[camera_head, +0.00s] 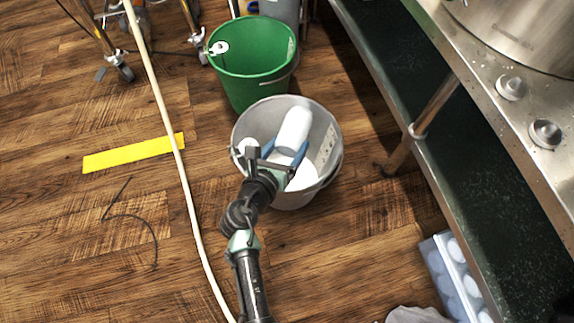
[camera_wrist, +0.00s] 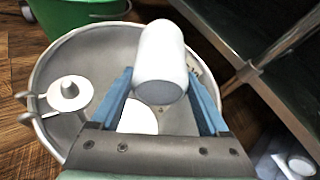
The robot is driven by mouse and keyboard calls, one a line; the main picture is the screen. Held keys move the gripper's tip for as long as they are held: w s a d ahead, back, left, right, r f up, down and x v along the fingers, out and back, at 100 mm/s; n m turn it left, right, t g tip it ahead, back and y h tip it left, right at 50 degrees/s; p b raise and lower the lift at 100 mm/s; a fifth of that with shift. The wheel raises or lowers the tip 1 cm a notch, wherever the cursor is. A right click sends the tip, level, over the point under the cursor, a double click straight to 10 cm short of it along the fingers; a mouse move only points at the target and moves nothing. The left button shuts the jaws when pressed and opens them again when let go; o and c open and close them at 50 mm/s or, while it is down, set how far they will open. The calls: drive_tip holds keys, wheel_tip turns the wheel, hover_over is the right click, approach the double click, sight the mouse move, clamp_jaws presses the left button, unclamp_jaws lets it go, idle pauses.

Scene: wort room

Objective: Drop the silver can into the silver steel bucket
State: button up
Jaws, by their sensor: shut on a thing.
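A whitish-silver can (camera_head: 294,131) is held in my gripper (camera_head: 285,156), above the opening of the grey steel bucket (camera_head: 327,127). In the wrist view the can (camera_wrist: 161,55) lies between the two blue fingers of my gripper (camera_wrist: 165,92), tilted, with its darker end towards me. The bucket (camera_wrist: 80,52) opens beneath it, and its rim shows around both fingers. A white round patch is visible inside the bucket, partly hidden by my gripper. I cannot tell whether it is an object or the lit bottom.
A green bucket (camera_head: 251,92) stands directly behind the steel one. A steel table (camera_head: 480,75) with a lower shelf runs along the right. A pale hose (camera_head: 170,130) crosses the wooden floor on the left, over a yellow strip (camera_head: 125,155). A box (camera_head: 455,275) sits lower right.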

drive_tip(key=o, duration=1.2)
drive_tip(key=shift+c, duration=0.2)
drive_tip(key=shift+s+r, duration=0.1)
drive_tip(key=p+v, duration=0.7)
drive_tip(key=v, duration=0.5)
drive_tip(key=shift+s+a, duration=0.2)
drive_tip(key=shift+s, duration=0.15)
drive_tip(key=shift+r, duration=0.1)
